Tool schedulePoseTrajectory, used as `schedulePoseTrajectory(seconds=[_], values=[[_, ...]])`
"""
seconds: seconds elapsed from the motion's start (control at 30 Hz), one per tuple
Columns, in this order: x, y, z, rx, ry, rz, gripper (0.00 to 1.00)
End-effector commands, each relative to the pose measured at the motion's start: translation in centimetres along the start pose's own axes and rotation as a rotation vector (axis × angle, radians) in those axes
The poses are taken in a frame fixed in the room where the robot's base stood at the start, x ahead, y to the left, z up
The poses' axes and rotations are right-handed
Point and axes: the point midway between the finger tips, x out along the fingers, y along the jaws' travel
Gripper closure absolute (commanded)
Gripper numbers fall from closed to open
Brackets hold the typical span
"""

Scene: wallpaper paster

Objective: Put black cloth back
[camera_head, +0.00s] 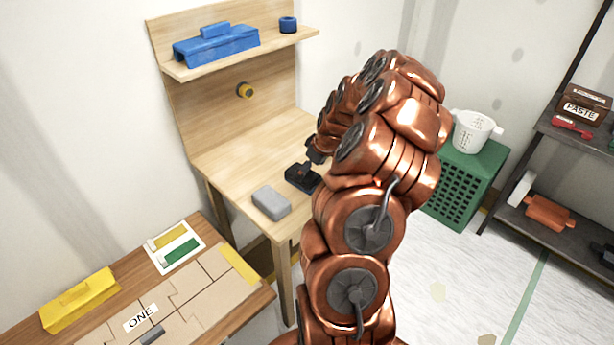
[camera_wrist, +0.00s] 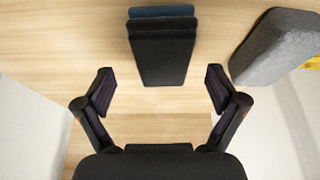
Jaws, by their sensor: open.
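The black cloth (camera_wrist: 162,55) appears as a dark, folded-looking slab with a blue-tinged far edge, lying on the pale wooden table. In the head view a dark shape on the table (camera_head: 300,178) beside the grey block appears to be this cloth. My gripper (camera_wrist: 160,88) is open and empty. Its two black fingers are spread wide, one on each side of the cloth's near end, and do not touch it. In the head view my copper arm hides part of the table, and the gripper is mostly hidden.
A grey block (camera_head: 270,202) lies near the table's front edge, close to the cloth. A shelf above holds a blue toolbox-like item (camera_head: 216,45) and a blue roll (camera_head: 288,24). A green crate (camera_head: 462,185) with a white bucket (camera_head: 474,131) stands to the right.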

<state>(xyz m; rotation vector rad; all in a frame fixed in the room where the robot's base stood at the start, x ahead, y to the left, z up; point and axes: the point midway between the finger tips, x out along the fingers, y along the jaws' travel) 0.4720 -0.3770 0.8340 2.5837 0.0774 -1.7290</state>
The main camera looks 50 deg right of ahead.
Motion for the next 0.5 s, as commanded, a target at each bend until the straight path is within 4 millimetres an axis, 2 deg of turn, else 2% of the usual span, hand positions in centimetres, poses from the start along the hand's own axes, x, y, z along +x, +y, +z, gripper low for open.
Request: schedulePoseTrajectory(seconds=[0.2,0.4,0.5], values=[[-2.6,0.2,-0.1,-0.001,0.004,0.003,0.05],[-3.4,0.1,-0.1,-0.001,0.001,0.0,0.05],[-3.7,-1.1,-0.7,-0.009,-0.002,-0.011,0.05]])
